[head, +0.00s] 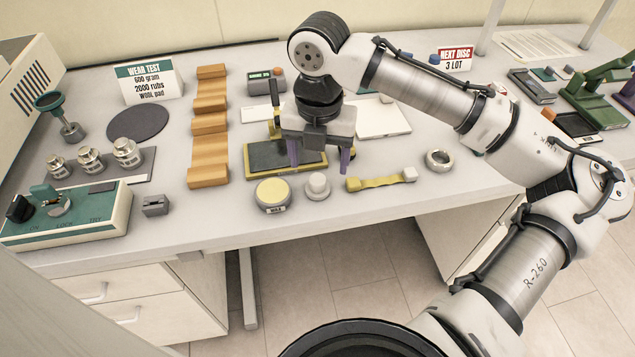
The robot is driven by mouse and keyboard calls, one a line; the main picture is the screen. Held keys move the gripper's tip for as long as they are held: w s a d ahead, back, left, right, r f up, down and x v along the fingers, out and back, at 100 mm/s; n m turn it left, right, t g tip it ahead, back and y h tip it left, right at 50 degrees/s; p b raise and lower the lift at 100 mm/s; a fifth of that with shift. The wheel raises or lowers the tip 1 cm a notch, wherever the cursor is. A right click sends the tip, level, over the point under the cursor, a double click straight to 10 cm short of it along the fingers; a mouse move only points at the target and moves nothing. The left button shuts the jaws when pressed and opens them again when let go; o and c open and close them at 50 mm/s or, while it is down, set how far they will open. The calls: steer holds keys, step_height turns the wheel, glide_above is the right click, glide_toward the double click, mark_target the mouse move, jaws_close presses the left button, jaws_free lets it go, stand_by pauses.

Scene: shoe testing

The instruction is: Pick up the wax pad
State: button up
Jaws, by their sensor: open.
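My gripper partly hides a dark board with a yellow frame (262,157).
Orange stepped blocks (209,130) stand left of the board. A yellow strip with a white end (380,182) and a metal ring (439,159) lie to the right. Metal weights (127,152) and a green-topped device (66,213) are at the left. A white plate (385,121) lies behind.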

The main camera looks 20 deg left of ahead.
mark_target(317, 178)
steer(key=shift+a+f+p, duration=0.15)
steer(key=shift+f+p, duration=0.5)
steer(key=shift+f, duration=2.4)
steer(key=c, duration=1.1)
steer(key=shift+r, duration=0.1)
step_height(317, 178, up, 20)
steer(key=shift+f+b, duration=0.1)
steer(key=shift+b, duration=0.6)
steer(key=o, duration=0.4)
steer(key=c, duration=0.3)
